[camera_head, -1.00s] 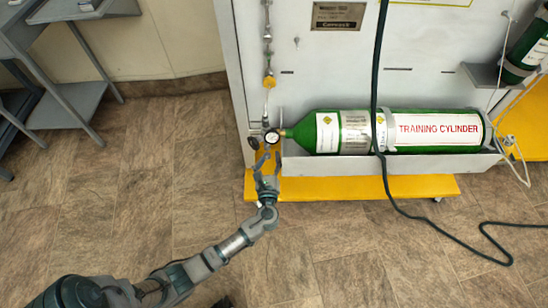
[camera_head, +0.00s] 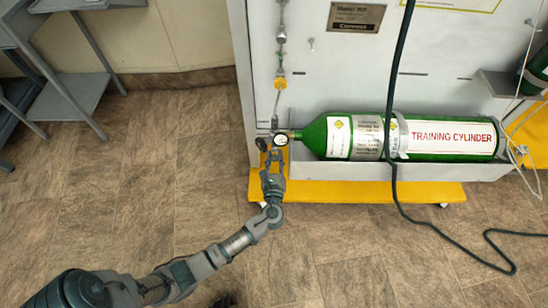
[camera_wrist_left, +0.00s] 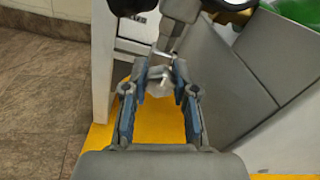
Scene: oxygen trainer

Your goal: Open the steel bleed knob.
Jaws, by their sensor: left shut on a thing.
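My left gripper (camera_head: 270,160) is at the lower left corner of the panel, just below the round white pressure gauge (camera_head: 281,139). In the left wrist view its two fingertips (camera_wrist_left: 162,78) are closed around the small light-grey steel bleed knob (camera_wrist_left: 158,88). The knob sits under a grey metal fitting (camera_wrist_left: 171,42). In the head view the gripper hides the knob. The green training cylinder (camera_head: 450,137) lies to the right, with its neck toward the gauge. My right gripper is not in view.
A yellow base plate (camera_head: 350,192) runs under the cylinder tray. A black hose (camera_head: 392,100) hangs in front of the cylinder and trails onto the floor. A grey shelf cart (camera_head: 75,95) stands at the left. The tiled floor between is clear.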

